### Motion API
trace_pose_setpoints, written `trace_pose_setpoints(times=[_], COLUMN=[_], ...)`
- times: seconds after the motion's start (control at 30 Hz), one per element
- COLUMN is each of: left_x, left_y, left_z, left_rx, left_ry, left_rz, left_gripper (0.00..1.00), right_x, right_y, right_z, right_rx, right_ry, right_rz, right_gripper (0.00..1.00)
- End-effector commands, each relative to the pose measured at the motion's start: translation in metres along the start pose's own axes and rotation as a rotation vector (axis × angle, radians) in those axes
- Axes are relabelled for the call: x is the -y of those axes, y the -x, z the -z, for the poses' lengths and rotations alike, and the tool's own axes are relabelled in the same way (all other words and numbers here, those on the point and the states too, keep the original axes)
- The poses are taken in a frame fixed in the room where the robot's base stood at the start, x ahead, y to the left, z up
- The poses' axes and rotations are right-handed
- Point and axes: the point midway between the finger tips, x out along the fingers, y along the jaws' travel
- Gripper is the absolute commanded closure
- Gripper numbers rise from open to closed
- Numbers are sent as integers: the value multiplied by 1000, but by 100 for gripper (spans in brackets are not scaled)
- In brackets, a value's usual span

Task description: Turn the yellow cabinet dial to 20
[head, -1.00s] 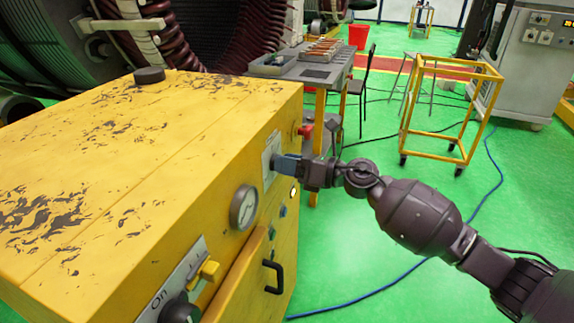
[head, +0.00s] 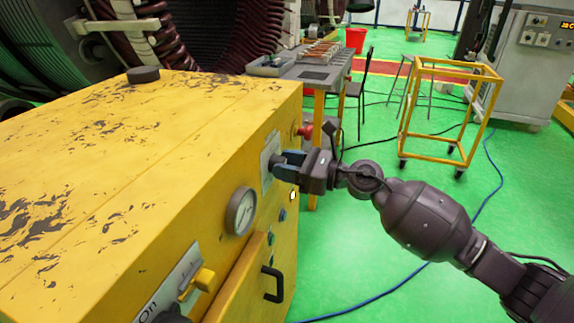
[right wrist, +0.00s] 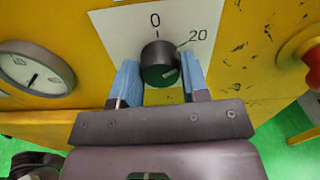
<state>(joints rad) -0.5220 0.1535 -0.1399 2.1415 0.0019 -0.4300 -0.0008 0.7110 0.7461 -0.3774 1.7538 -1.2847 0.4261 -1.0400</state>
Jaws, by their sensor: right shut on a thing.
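The black dial (right wrist: 160,63) sits on a white plate (right wrist: 110,38) marked 0 at the top and 20 at the upper right. A light mark on the dial's face lies on its right side, roughly toward the 20 side. My right gripper (right wrist: 161,77) has its blue fingers on either side of the dial and is shut on it. In the head view, this gripper (head: 279,166) meets the plate (head: 267,150) on the yellow cabinet (head: 150,150); the dial is hidden there. My left gripper is not in view.
A round gauge (head: 241,211) and a black door handle (head: 272,284) are on the same cabinet side. A red button (right wrist: 312,62) is right of the plate. A workbench (head: 315,72) stands behind, and a yellow frame cart (head: 450,110) stands on open green floor.

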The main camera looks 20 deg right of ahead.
Motion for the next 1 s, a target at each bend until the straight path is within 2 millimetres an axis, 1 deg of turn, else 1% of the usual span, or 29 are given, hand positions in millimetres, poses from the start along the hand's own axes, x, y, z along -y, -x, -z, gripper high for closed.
trace_pose_setpoints(times=[0.3,0.33,0.4,0.5,0.8,0.87,1.0], left_x=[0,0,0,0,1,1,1], left_y=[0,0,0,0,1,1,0], left_z=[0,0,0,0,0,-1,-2], left_rx=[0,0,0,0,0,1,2], left_ry=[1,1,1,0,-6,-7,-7], left_rz=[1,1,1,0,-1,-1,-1], left_gripper=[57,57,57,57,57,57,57], right_x=[0,0,0,0,0,0,0], right_y=[0,0,0,0,2,6,23], right_z=[1,1,1,1,1,1,2], right_rx=[-2,-3,-2,-2,-1,-2,-3], right_ry=[0,0,0,0,-1,-1,-2], right_rz=[-1,-1,-1,0,0,1,1], right_gripper=[82,57,46,33,33,33,33])
